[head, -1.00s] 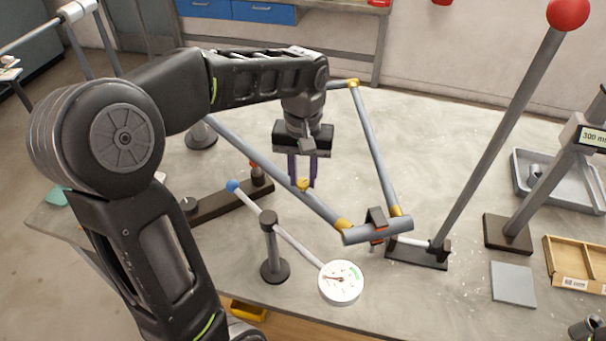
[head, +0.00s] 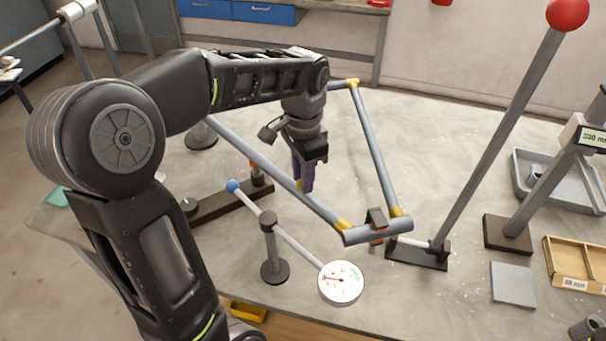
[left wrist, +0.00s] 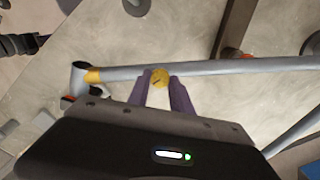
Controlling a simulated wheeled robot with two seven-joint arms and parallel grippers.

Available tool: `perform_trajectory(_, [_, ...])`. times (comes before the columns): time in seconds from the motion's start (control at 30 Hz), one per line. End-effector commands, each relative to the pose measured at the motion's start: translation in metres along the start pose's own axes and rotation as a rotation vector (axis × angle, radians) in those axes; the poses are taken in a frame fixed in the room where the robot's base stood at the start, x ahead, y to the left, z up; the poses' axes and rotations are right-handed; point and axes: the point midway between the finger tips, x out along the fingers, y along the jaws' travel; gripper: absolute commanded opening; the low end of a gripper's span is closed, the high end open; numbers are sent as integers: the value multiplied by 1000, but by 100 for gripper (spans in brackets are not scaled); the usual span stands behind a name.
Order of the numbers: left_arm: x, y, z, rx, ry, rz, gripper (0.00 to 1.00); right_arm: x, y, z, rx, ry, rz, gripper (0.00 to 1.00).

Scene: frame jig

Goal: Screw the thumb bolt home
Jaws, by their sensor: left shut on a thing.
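The thumb bolt has a round yellow head with a dark slot and shows in the left wrist view (left wrist: 160,77), beside the grey tube of the frame (left wrist: 230,68). In the head view only a yellow sliver of it shows. My left gripper (head: 303,187) has purple fingers, pointing down at the frame's near left tube (head: 250,152). They are shut on the bolt head, one on each side. How deep the bolt sits is hidden. My right gripper is in neither view.
A dial gauge (head: 341,284) on a stand (head: 272,250) is in front of the frame. A tall lever with a red ball (head: 568,13) rises at right. A grey tray (head: 560,190) and wooden box (head: 575,262) lie at far right.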

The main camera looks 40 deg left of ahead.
Motion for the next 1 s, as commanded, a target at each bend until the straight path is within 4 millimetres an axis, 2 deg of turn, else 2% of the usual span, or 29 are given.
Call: perform_trajectory(1.0, [-3, -1, -1, 963, 2, -11, 0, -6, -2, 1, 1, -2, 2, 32])
